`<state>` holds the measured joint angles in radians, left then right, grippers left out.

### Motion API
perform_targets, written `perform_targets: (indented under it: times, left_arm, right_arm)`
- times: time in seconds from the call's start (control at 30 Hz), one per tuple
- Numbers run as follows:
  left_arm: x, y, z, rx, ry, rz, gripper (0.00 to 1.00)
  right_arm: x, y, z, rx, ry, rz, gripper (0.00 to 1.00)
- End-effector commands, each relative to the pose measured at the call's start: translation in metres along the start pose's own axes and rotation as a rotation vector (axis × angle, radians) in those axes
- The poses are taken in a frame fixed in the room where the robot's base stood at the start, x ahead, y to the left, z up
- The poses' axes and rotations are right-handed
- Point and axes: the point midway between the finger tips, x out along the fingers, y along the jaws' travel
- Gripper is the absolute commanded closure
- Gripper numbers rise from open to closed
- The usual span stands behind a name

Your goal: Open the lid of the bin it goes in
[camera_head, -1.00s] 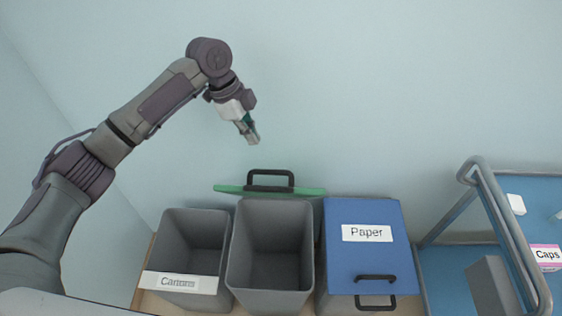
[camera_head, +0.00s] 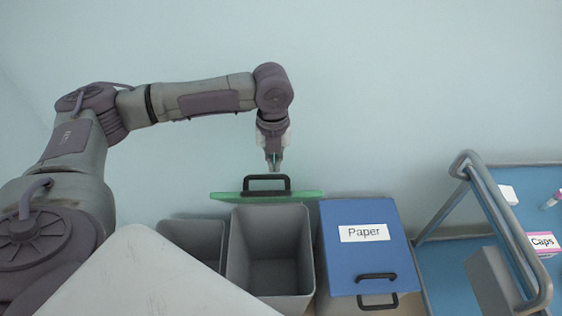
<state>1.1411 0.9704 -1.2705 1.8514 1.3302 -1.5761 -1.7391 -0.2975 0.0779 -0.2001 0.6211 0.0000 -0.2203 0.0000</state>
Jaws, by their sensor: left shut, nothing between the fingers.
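Three grey bins stand in a row against the wall. The middle bin (camera_head: 270,292) is open, and its green lid (camera_head: 225,197) stands raised behind it with a black handle (camera_head: 267,178) on top. The right bin is covered by a shut blue lid (camera_head: 345,262) labelled Paper, with a black handle (camera_head: 376,277) near its front edge. The left bin (camera_head: 197,238) is open and partly hidden by a pale panel. My left gripper (camera_head: 274,168) is shut and empty, pointing down just above or behind the green lid's handle; contact cannot be told. My right gripper is out of view.
A blue cart (camera_head: 440,275) with grey rails stands at the right. It carries a box labelled Caps (camera_head: 543,243), a white block (camera_head: 508,194) and a grey holder (camera_head: 492,282). The wall above the bins is bare.

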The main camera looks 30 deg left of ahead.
Motion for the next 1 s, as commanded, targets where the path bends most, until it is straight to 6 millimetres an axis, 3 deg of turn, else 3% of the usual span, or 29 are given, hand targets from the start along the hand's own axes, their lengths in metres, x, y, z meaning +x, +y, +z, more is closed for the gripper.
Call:
perform_targets:
  times: [0.2,0.4,0.87,1.0]
  left_arm:
    - [0.042,0.000,-0.001,-0.002,0.003,0.003,1.00]
    - [0.066,0.000,0.000,-0.002,0.001,0.001,1.00]
    - [0.073,-0.001,0.000,-0.002,0.000,0.000,1.00]
    - [0.065,-0.001,0.015,-0.006,-0.002,-0.001,1.00]
  right_arm:
    - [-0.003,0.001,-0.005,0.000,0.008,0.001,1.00]
    - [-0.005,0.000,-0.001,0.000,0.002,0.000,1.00]
    - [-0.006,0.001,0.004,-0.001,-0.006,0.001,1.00]
    - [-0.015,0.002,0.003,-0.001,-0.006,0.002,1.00]
